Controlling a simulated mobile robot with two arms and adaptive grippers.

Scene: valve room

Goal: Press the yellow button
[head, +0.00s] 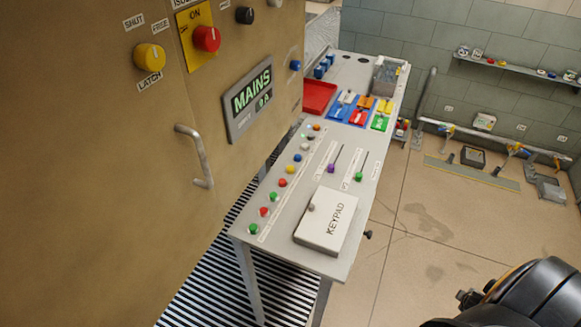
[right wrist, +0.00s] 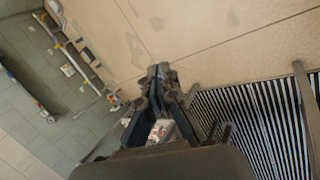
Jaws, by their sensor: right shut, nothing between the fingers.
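A small yellow button (head: 290,169) sits in a row of coloured buttons along the left side of the grey table's top. In that row it lies between a red button (head: 282,183) and a blue button (head: 297,157). A larger yellow knob (head: 149,57), with a LATCH label below it, is on the brown cabinet's face. My right gripper (right wrist: 161,72) is shut and empty in the right wrist view, apart from any button. A dark part of my arm shows at the lower right of the head view. My left gripper is not in view.
The grey table (head: 272,262) carries a white keypad box (head: 318,232), two sliders, a red tray (head: 318,97) and coloured switches. The brown cabinet (head: 100,190) with a handle (head: 197,157) stands at the left. Open floor (head: 440,215) lies to the right.

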